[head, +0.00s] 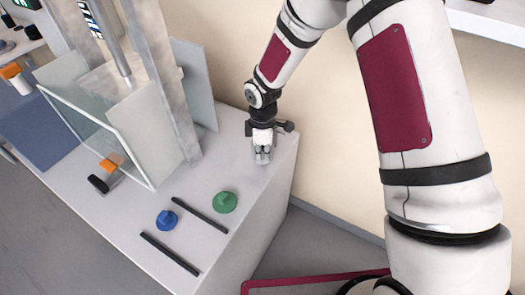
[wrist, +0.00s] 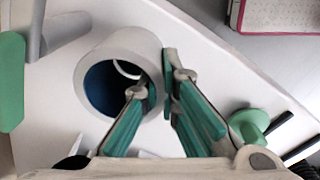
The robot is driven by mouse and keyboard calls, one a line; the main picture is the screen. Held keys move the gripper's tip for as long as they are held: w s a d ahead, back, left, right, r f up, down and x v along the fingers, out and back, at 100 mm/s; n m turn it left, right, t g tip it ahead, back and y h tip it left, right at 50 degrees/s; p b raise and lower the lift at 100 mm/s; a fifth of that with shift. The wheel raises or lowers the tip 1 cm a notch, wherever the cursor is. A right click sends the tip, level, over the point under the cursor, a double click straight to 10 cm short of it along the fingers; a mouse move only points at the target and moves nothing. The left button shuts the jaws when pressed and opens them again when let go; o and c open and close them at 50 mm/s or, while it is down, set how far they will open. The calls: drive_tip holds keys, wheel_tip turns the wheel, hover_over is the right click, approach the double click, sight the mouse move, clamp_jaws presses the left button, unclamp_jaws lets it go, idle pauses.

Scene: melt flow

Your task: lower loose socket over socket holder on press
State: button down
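A light grey hollow cylinder with a dark blue inside, which looks like the loose socket (wrist: 100,52), is in the middle left of the wrist view. My gripper (wrist: 158,88) has green-padded fingers, one inside the cylinder's opening and one along its outer right side. They appear closed on the wall between them. In the head view my gripper (head: 263,153) points down, low over the right end of the bench; the cylinder is hard to make out there. The press (head: 160,75), with a grey column and clear panels, stands at left. I cannot clearly identify its socket holder.
On the white bench (head: 140,205) are a green knob (head: 223,202), a blue knob (head: 166,220) and two black bars (head: 200,215). An orange-and-black item (head: 100,182) lies near the clear panel. A wall stands behind the bench. The bench's front right is bare.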

drive_tip(key=shift+f+b, duration=0.4)
drive_tip(key=shift+f, duration=0.45)
drive_tip(key=c, duration=1.7)
unclamp_jaws()
wheel_tip(320, 180, up, 12)
drive_tip(key=shift+s, duration=0.15)
